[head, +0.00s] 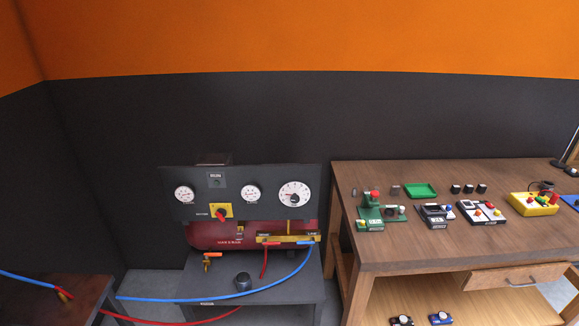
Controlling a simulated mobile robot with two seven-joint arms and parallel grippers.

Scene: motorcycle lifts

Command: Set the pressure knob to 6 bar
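A dark compressor panel (268,207) stands left of centre against the wall. A red rotary handle (221,214) sits on a yellow plate. Neither of my grippers is in view.
A red tank (205,235) sits behind the cabinet top, with a small brass valve (209,261). A blue hose (200,297) and a red hose (180,322) cross in front. A wooden workbench (450,240) with several small devices stands at right, a dark table (40,300) at left.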

